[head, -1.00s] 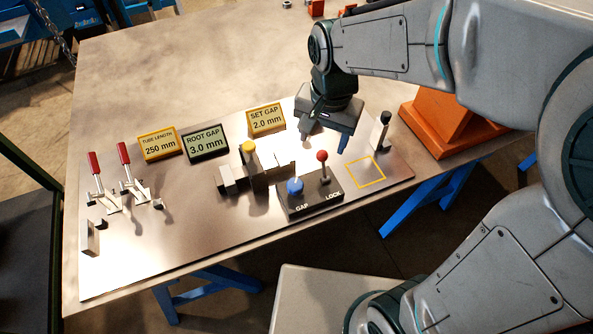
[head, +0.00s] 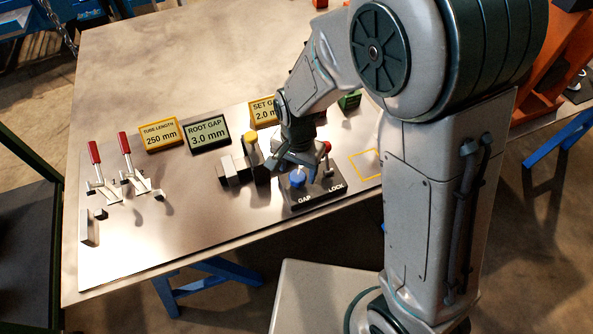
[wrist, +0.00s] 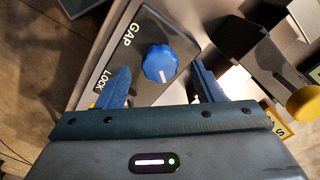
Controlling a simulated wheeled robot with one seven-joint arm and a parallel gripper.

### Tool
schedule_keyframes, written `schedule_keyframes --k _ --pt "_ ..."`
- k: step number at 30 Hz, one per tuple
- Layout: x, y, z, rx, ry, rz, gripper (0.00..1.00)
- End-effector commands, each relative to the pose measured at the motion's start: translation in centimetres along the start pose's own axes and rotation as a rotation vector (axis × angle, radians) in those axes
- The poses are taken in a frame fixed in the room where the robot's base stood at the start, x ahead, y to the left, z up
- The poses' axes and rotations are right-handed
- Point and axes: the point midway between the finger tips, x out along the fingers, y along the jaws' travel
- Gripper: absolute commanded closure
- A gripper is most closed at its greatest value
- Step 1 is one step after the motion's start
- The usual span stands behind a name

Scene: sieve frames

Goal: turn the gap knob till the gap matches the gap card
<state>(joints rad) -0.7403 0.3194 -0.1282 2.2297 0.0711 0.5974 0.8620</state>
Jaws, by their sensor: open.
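The blue gap knob (head: 298,178) sits on the black box (head: 318,192) marked GAP and LOCK. In the wrist view the knob (wrist: 160,63) has a white pointer mark and lies between and beyond the fingertips. My gripper (wrist: 164,82) is open above it, with nothing between its fingers. In the head view my gripper (head: 297,165) hangs just over the knob. The ROOT GAP card (head: 207,135) reads 3.0 mm. The SET GAP sign (head: 263,112) is partly hidden by my arm; it shows 2.0.
The red-topped lock lever (head: 326,148) stands close to the right of my gripper. A yellow-topped post (head: 250,138) on the gap fixture stands close to its left. Two red-handled clamps (head: 125,145) and the TUBE LENGTH card (head: 161,135) are further left. A yellow outlined square (head: 366,163) is empty.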

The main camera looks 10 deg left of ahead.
Motion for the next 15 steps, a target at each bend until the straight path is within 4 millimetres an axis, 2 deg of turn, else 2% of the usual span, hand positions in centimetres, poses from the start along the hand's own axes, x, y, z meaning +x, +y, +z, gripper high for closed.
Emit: schedule_keyframes --k 6,15 --pt "1.8 0.0 0.0 0.001 0.0 0.0 0.39" --pt "2.0 0.0 -0.1 0.001 0.001 -0.001 0.39"
